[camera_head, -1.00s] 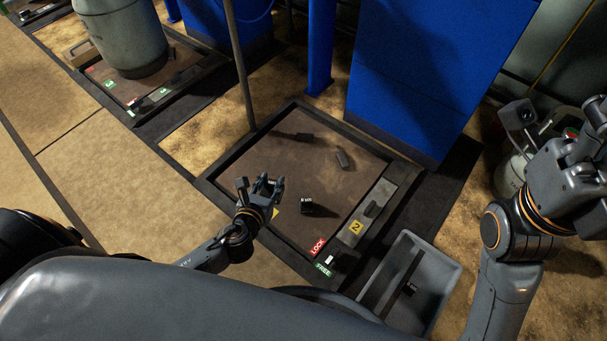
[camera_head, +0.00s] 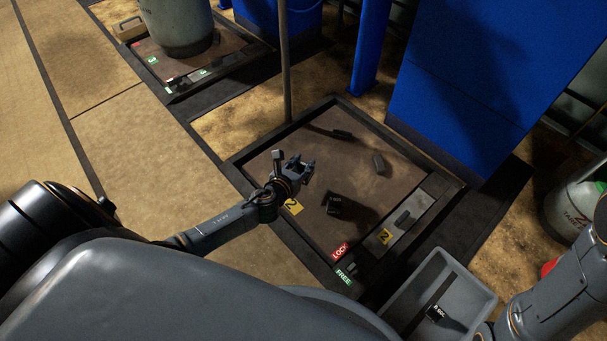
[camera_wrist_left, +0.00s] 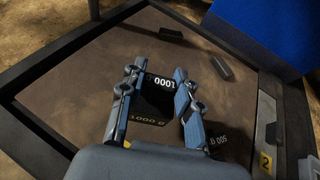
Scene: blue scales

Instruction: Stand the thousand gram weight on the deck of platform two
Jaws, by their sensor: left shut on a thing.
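The thousand gram weight (camera_wrist_left: 150,103) is a black block marked 1000 in the left wrist view. My left gripper (camera_wrist_left: 153,90) is shut on it, with a finger on each side. In the head view my left gripper (camera_head: 298,169) is over the near left part of the brown deck (camera_head: 310,230) of platform two, and the weight is hardly distinguishable there. I cannot tell whether its base touches the deck. My right gripper is out of view.
Two dark bars (camera_head: 342,134) (camera_head: 379,164) lie on the deck's far side. A grey bin (camera_head: 465,285) with a black weight (camera_head: 435,312) stands at the near right. A thin post (camera_head: 286,70) and a blue cabinet (camera_head: 470,90) rise behind the platform.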

